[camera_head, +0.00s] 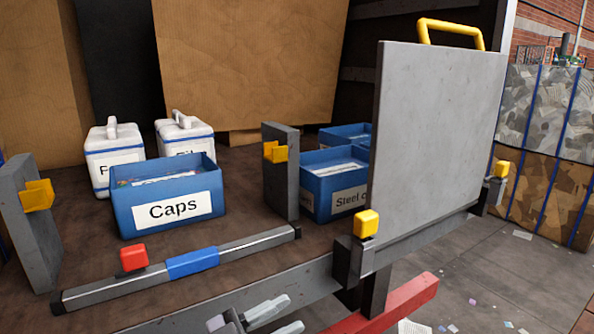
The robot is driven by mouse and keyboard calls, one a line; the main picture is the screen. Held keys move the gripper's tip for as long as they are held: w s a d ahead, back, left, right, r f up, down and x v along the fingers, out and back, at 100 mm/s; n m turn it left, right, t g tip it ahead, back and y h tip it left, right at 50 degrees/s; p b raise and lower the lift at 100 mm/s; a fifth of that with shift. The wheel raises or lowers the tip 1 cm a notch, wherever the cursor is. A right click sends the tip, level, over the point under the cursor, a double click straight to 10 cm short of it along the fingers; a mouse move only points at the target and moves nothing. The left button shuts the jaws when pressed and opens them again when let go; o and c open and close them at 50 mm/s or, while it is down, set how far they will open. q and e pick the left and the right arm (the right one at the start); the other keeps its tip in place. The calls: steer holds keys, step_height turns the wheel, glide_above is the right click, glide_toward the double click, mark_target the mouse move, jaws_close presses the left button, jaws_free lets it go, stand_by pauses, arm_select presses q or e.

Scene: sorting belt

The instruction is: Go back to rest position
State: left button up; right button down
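My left gripper (288,313) shows at the bottom edge of the head view, in front of the grey front beam. Its two pale grey fingers point right with a gap between them, and nothing shows in the gap. The rest of it is cut off by the bottom edge. My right gripper is not in view.
A blue "Caps" bin (120,214), white lidded boxes (101,173) and a blue "Steel c..." bin (313,203) stand on the brown deck. A rail (245,243) lies in front. A grey panel (436,130) stands upright at right. Paved floor (520,275) lies beyond.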

arm_select(q)
steer(key=s+a+f+n+t+y, duration=0.35)
steer(key=a+f+n+y, duration=0.4)
steer(key=f, duration=0.25)
steer(key=s+a+f+n+t+y, duration=0.3)
steer(key=s+a+f+n+y, duration=0.25)
steer(key=f+y, duration=0.3)
steer(key=s+a+f+n+g+y, duration=0.1)
steer(key=s+a+f+g, duration=0.3)
steer(key=s+f, duration=0.4)
steer(key=shift+s+a, duration=0.25)
steer(key=shift+s, duration=0.55)
